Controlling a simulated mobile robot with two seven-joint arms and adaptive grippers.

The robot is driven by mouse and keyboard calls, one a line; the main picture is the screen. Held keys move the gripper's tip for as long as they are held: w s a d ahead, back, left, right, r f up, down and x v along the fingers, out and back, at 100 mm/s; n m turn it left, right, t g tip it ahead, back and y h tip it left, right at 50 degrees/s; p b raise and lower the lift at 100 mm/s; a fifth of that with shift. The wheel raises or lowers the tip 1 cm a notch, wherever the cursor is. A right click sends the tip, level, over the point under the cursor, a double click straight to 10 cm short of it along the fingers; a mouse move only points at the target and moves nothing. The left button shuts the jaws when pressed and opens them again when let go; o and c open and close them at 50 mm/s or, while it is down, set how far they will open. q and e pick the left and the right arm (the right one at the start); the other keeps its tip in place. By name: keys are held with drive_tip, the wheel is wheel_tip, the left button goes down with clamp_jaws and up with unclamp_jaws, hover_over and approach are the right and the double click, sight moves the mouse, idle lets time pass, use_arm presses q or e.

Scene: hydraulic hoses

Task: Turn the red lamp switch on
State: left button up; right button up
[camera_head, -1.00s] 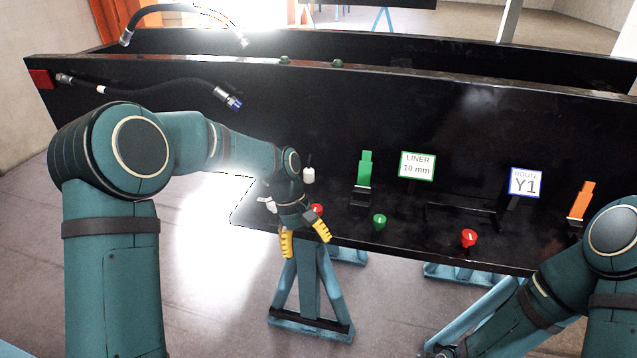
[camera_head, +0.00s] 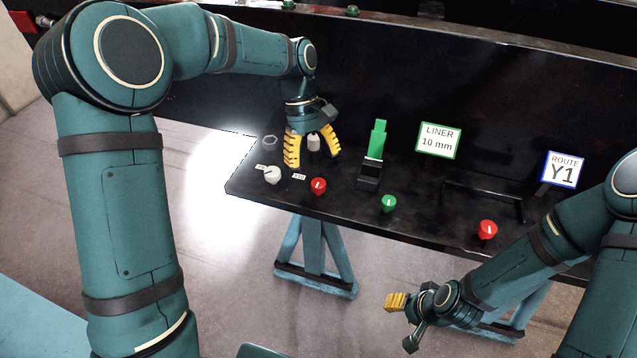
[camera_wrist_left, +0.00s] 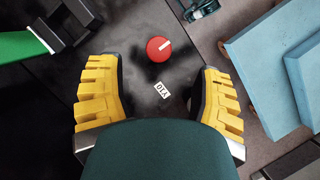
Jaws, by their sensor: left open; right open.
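Two red knobs stand on the black bench. One red knob (camera_head: 319,186) is at the left near the front edge; the other red knob (camera_head: 487,230) is further right. I cannot tell from labels which is the lamp switch. My left gripper (camera_head: 313,160) is open and empty above the bench, just behind the left red knob. In the left wrist view a red knob (camera_wrist_left: 159,49) with a white pointer line shows between the spread yellow fingers (camera_wrist_left: 158,78), untouched. My right gripper (camera_head: 400,318) is open and empty in front of the bench, low.
A white knob (camera_head: 272,175) with small labels is left of the left red knob. A green knob (camera_head: 388,203), a green lever (camera_head: 377,140) in a black holder, a LINER sign (camera_head: 438,140) and a ROUTE Y1 sign (camera_head: 561,172) stand to the right. A black panel rises behind.

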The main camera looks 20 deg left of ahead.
sight(318, 183)
use_arm(q)
drive_tip(key=x, duration=0.6)
drive_tip(key=shift+d+f+b, duration=0.15)
drive_tip(key=shift+f+b, duration=0.15)
drive_tip(key=shift+b, duration=0.05)
clamp_jaws()
